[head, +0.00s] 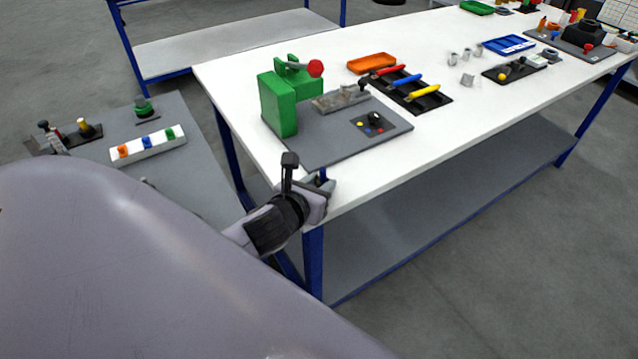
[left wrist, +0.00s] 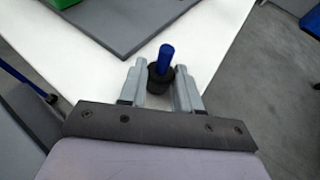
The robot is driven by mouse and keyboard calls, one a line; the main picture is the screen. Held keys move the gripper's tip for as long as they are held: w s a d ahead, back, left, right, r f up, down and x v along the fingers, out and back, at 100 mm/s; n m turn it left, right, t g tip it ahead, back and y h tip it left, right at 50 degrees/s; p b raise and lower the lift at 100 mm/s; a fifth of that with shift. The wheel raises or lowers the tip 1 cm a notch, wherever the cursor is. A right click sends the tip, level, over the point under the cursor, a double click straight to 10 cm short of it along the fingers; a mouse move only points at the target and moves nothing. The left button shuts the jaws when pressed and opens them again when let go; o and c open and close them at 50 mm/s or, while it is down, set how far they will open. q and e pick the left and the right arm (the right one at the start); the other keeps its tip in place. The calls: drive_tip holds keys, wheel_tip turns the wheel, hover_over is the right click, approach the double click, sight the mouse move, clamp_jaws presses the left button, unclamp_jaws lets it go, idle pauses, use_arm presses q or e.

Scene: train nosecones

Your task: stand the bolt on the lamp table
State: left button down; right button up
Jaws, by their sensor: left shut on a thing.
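My left gripper (head: 318,186) is over the near left corner of the white table (head: 440,140). It is shut on the bolt, whose blue shank (head: 323,174) pokes up above the fingers. In the left wrist view the bolt (left wrist: 166,58) has a blue shank and a black, wider part between the two grey fingers of the gripper (left wrist: 160,82). The bolt's lower end is hidden, and I cannot tell whether it touches the tabletop. No table is clearly marked as the lamp table. My right gripper is not in view.
A grey board (head: 335,150) with a green machine (head: 279,102) lies just beyond the gripper. A dark tool tray (head: 413,98) and an orange tray (head: 371,63) stand farther back. A low grey table (head: 190,185) at left holds a white strip (head: 148,146) with coloured buttons. The white table's front strip is clear.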

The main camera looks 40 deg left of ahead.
use_arm(q)
drive_tip(key=shift+f, duration=0.1)
drive_tip(key=c, duration=0.8)
unclamp_jaws()
drive_tip(key=shift+r, duration=0.2)
drive_tip(key=v, duration=1.2)
drive_tip(key=s+d+f+n+g+h, duration=0.1)
drive_tip(key=s+d+f+n, duration=0.1)
drive_tip(key=f+n, duration=0.4)
drive_tip(key=s+d+f+n+g+h, duration=0.1)
drive_tip(key=f+n, duration=0.5)
drive_tip(key=n, duration=0.9)
drive_tip(key=s+d+f+n+h, duration=0.2)
drive_tip(key=f+n, duration=0.4)
drive_tip(key=n, duration=0.5)
drive_tip(key=shift+s+d+f+g, duration=0.2)
drive_tip(key=shift+s+d, duration=0.05)
drive_tip(key=shift+d, duration=0.4)
drive_tip(key=shift+s+d+f+g, duration=0.15)
drive_tip(key=shift+s+d+g, duration=0.1)
drive_tip(key=shift+d, duration=0.45)
